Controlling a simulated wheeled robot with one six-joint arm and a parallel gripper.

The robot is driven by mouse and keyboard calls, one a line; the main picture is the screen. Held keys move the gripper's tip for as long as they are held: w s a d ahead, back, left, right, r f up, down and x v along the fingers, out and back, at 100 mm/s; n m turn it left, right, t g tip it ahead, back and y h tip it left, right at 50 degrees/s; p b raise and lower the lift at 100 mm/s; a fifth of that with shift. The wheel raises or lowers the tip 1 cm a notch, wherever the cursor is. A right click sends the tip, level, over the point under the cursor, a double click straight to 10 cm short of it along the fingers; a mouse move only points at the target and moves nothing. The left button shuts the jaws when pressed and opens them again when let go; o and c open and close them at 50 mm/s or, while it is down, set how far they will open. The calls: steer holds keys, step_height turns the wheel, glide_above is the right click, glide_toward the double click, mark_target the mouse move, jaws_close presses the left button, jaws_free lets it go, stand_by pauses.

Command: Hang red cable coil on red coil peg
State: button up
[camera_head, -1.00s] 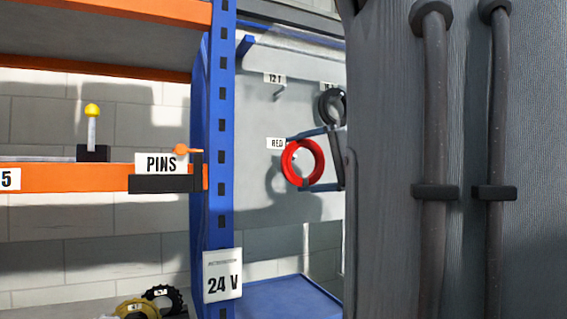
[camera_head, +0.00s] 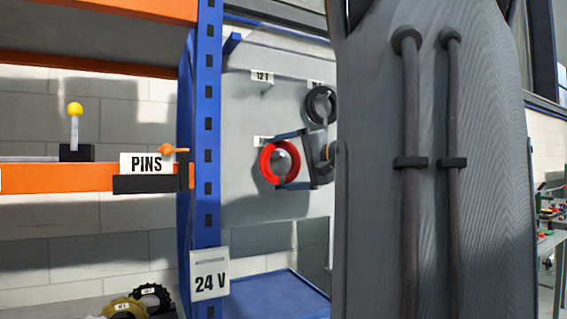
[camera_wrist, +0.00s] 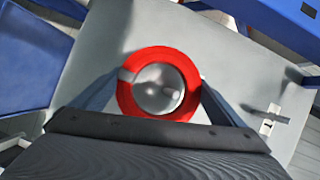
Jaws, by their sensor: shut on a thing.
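The red cable coil (camera_head: 267,171) is a thick red ring, held upright in front of the grey panel. My gripper (camera_head: 278,162) is shut on it, one finger above and one below in the head view. In the wrist view the coil (camera_wrist: 128,103) sits between the two fingers of my gripper (camera_wrist: 160,88). A pale rounded thing (camera_head: 281,157) shows through the ring's opening; it may be the red coil peg's end. I cannot tell whether the ring is around it or in front of it. The label by the coil (camera_head: 261,141) is partly covered.
A black coil (camera_head: 313,110) hangs on the panel just up and right of my gripper. A 12 V label (camera_head: 262,77) marks a peg above. A blue upright (camera_head: 207,130) with a 24 V sign (camera_head: 210,273) stands left. A blue tray (camera_head: 270,297) lies below.

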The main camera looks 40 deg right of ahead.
steer(key=shift+w+d+f, duration=0.1)
steer(key=shift+w, duration=0.4)
steer(key=shift+w+d+f+b, duration=0.1)
steer(key=shift+w+f+b, duration=0.3)
steer(key=shift+b, duration=0.55)
steer(key=shift+w, duration=0.1)
steer(key=o, duration=0.9)
steer(key=shift+d, duration=0.1)
steer(key=b+v, duration=0.2)
steer(key=v, duration=0.6)
steer(key=shift+b, duration=0.4)
